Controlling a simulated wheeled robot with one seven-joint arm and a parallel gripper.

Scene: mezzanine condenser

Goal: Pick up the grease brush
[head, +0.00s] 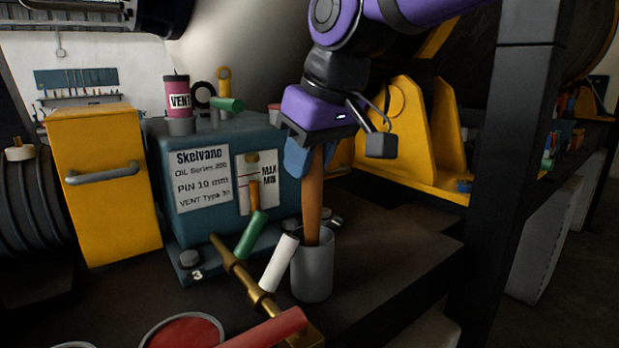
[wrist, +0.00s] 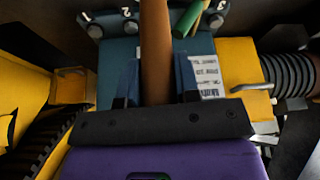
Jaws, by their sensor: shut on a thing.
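The grease brush shows as a long brown wooden handle (head: 312,205), nearly upright, with its lower end hidden inside a grey cup (head: 312,275). My gripper (head: 309,163) is above the cup, pointing down, with its blue fingers shut on the upper part of the handle. In the wrist view the handle (wrist: 155,50) runs between the two blue fingers of my gripper (wrist: 155,80). The bristles are not visible.
A blue-grey Skelvano pump box (head: 212,180) stands left of the cup. A white-handled item (head: 279,262), a green-handled one (head: 250,234) and a brass pipe (head: 240,268) are close by. A red-filled tin (head: 183,333) is in front. A dark post (head: 515,170) stands at right.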

